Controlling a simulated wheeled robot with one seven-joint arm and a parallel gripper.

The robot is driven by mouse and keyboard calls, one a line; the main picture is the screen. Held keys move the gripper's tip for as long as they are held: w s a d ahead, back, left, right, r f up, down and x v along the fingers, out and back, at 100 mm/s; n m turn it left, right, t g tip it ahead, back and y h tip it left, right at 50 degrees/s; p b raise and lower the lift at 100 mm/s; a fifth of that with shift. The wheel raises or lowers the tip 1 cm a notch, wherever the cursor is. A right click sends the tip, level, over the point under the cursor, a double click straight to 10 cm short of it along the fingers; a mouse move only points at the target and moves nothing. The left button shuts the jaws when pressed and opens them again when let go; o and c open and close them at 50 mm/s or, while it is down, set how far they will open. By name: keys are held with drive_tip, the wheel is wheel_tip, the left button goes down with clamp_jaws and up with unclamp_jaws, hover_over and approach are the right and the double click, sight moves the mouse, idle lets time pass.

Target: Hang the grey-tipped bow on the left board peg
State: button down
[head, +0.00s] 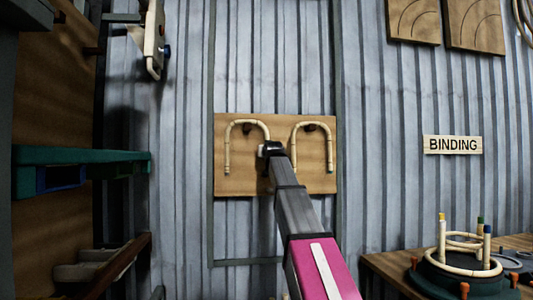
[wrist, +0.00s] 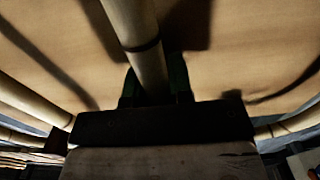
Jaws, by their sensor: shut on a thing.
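A pale rattan bow (head: 228,150) is in front of the left half of the brown board (head: 318,182), its arch up and over the dark left peg (head: 249,129). I cannot tell whether it rests on the peg, and no grey tip can be made out. My gripper (head: 270,149) is at the bow's right leg, hiding that leg's lower part. In the wrist view, my gripper's dark green fingers (wrist: 155,88) are shut on a rattan rod (wrist: 138,35) close before the board. A second bow (head: 294,150) hangs at the right peg (head: 310,127).
A green shelf (head: 90,156) juts out at the left. At the lower right, a bench (head: 385,262) carries a round jig (head: 460,272) with upright posts. A BINDING sign (head: 452,145) is on the corrugated wall. More rattan rods flank the wrist view on the left (wrist: 35,100) and right (wrist: 292,124).

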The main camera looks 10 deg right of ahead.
drive_tip(key=c, duration=0.9)
unclamp_jaws()
drive_tip(key=shift+c, duration=0.2)
drive_tip(key=shift+s, duration=0.15)
drive_tip(key=s, duration=1)
drive_tip(key=shift+s, duration=0.3)
drive_tip(key=s, duration=0.9)
